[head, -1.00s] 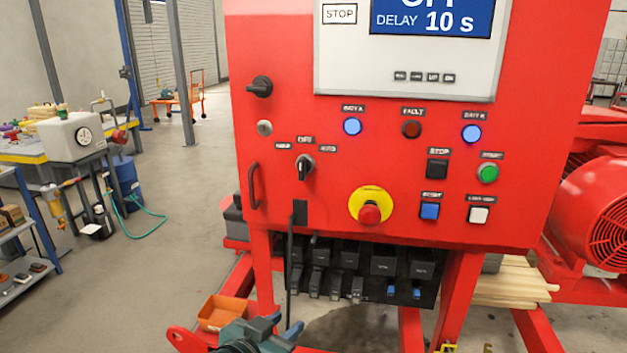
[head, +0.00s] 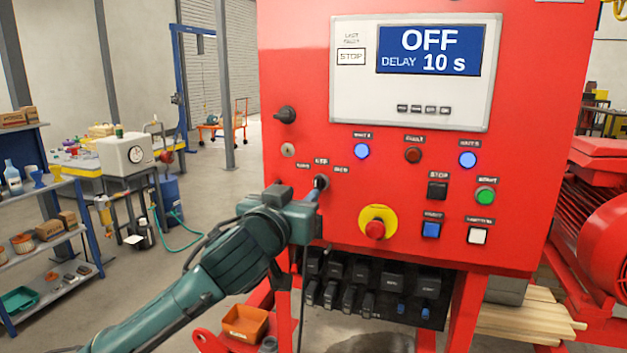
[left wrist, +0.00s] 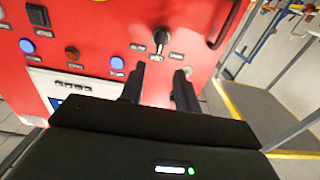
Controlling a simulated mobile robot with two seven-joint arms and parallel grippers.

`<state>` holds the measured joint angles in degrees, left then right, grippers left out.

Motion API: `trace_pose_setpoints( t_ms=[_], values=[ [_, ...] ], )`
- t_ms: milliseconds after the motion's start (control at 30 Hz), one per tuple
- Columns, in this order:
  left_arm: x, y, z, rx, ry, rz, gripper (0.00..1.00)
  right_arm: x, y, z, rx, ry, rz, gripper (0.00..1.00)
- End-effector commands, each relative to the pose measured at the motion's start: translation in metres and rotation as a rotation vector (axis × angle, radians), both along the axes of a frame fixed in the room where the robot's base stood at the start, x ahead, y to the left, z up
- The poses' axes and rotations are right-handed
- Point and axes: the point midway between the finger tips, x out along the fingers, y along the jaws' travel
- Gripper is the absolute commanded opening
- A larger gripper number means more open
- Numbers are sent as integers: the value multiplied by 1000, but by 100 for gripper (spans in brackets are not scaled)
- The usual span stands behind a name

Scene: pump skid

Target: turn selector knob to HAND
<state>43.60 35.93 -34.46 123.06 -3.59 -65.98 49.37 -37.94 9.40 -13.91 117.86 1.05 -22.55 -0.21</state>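The selector knob (head: 321,182) is a small black knob on the red control panel (head: 285,70), below three small labels. It also shows in the left wrist view (left wrist: 161,37), where its pale mark points at the middle label. The display reads OFF. My left gripper (head: 311,197) is in front of the panel at the knob, and hides part of it in the head view. In the left wrist view its two black fingers (left wrist: 159,84) are apart with nothing between them, and the knob lies beyond their tips. My right gripper is not in view.
A black knob (head: 286,115) and a key switch (head: 288,150) sit above the selector. A red emergency stop (head: 376,229) on a yellow ring is to its lower right. Lamps and push buttons fill the panel's right side. An orange bin (head: 246,322) is below.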

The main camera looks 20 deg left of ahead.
Motion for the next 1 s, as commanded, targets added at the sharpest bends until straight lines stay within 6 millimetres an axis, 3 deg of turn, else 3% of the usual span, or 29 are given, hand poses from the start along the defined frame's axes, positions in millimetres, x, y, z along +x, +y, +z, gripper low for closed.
trace_pose_setpoints(
  t_ms=[200, 400, 833, 1000],
  values=[
    [46, -1, 3, 1, 0, 1, 32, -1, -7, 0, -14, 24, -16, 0],
    [71, -3, 1, 0, 0, 0, 32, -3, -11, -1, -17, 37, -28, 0],
    [79, -3, 0, 0, 0, -2, 32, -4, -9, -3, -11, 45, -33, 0],
    [79, -3, 0, 0, 0, -2, 18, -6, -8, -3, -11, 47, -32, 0]
  ],
)
